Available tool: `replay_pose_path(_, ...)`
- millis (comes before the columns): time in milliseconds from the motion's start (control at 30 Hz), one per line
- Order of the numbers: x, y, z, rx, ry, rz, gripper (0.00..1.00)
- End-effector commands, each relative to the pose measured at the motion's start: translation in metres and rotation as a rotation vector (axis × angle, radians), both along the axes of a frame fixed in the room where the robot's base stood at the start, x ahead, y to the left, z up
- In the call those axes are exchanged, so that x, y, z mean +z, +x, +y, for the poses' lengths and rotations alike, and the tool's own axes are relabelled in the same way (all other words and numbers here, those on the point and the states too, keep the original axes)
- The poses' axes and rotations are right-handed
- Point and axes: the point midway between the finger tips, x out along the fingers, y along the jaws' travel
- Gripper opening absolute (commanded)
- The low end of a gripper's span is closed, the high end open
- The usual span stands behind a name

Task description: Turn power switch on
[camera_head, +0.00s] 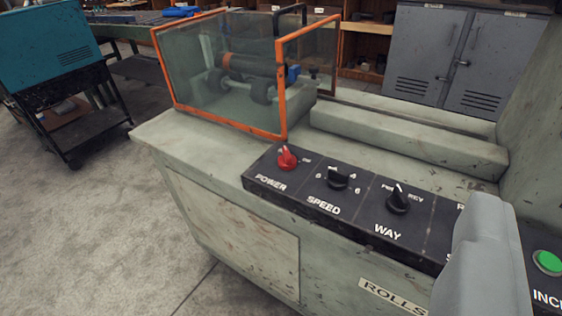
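The power switch (287,158) is a red rotary knob at the left end of a black control panel (325,210). White lettering POWER is below it. A small white marking to its right is too small to read surely. A grey rounded part that looks like my gripper (487,255) fills the lower right. It is well to the right of the red knob and apart from it in the picture. It hides part of the panel. Only one grey piece shows, so its opening cannot be seen.
Black SPEED (337,179) and WAY (398,200) knobs stand right of the red one. A green button (548,262) is at the far right. An orange-framed clear guard (240,75) stands behind the panel. Open floor (90,230) lies left of the machine.

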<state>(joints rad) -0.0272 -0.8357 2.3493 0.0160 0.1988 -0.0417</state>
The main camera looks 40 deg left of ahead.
Motion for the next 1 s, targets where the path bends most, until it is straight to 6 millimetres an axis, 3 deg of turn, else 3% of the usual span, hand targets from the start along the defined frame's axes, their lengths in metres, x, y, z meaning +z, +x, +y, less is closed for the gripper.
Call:
replay_pose_path(100, -0.001, 0.029, 0.013, 0.041, -0.030, 0.096, 0.33)
replay_pose_path(500, -0.016, 0.114, 0.071, 0.213, -0.149, 0.413, 0.33)
replay_pose_path(1000, -0.056, 0.197, 0.169, 0.499, -0.317, 0.778, 0.33)
